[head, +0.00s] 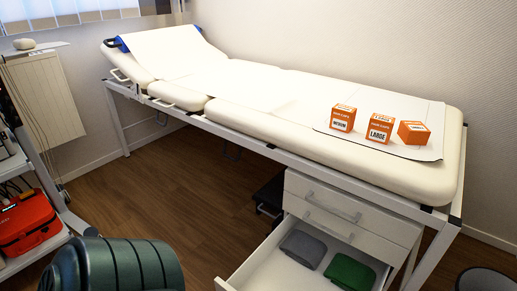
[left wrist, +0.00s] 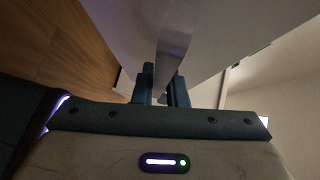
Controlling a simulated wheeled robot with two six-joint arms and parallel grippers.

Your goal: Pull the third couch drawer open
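The third couch drawer (head: 262,262) stands pulled well out below two shut white drawers in the head view. A folded grey cloth (head: 303,248) and a folded green cloth (head: 350,272) lie in it. Its front is cut off by the lower picture edge. In the left wrist view my left gripper (left wrist: 161,88) has its two dark fingers a narrow gap apart, right at a pale panel edge (left wrist: 176,40). I cannot tell whether they touch or clamp anything there; no handle is clear. My right gripper is in neither view.
The first drawer (head: 322,192) and second drawer (head: 345,232) are shut, with bar handles. The couch (head: 250,90) above carries several orange boxes (head: 380,128). A trolley with a red case (head: 28,222) stands left. Wooden floor (head: 165,185) is clear between.

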